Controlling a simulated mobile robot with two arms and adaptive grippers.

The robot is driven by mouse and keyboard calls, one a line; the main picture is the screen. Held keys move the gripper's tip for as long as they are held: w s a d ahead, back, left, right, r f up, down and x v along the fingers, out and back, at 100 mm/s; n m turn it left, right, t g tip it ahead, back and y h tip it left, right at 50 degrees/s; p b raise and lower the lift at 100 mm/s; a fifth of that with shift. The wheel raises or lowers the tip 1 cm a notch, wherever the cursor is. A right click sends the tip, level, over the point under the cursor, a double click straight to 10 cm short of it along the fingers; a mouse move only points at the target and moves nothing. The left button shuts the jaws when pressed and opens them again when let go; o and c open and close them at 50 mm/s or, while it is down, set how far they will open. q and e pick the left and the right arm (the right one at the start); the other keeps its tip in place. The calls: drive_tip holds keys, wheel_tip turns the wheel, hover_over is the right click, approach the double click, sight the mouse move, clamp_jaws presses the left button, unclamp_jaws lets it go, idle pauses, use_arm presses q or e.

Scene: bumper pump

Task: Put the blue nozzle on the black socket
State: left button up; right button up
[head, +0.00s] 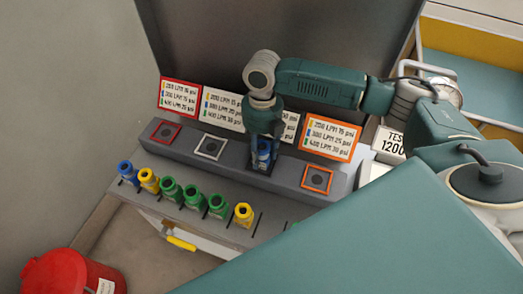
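My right gripper (264,152) points down over the grey block (242,167), at the position between the white-framed and orange-framed sockets. It is shut on a blue nozzle (264,147), which shows between its fingers. The nozzle is upright. The black socket is mostly hidden behind the gripper and nozzle, and I cannot tell whether the nozzle is fully seated. Another blue nozzle (127,174) stands at the left end of the front row. My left gripper is not in view.
Yellow (148,181) and green (171,190) nozzles stand in the front row, with bare slots at its right. The red (166,132), white (211,146) and orange (317,179) sockets are empty. Label cards stand behind. A red bucket (68,273) is at lower left.

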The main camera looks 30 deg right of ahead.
drive_tip(key=o, duration=0.4)
drive_tip(key=shift+c, duration=0.2)
drive_tip(key=r+b, duration=0.1)
drive_tip(key=r, duration=0.3)
drive_tip(key=r+b, duration=0.1)
drive_tip(key=r, duration=0.3)
drive_tip(key=w+r, duration=0.1)
drive_tip(key=r, duration=0.3)
drive_tip(key=shift+w+d+r+b, duration=0.1)
drive_tip(key=shift+d+b, duration=0.25)
drive_tip(key=shift+b, duration=0.05)
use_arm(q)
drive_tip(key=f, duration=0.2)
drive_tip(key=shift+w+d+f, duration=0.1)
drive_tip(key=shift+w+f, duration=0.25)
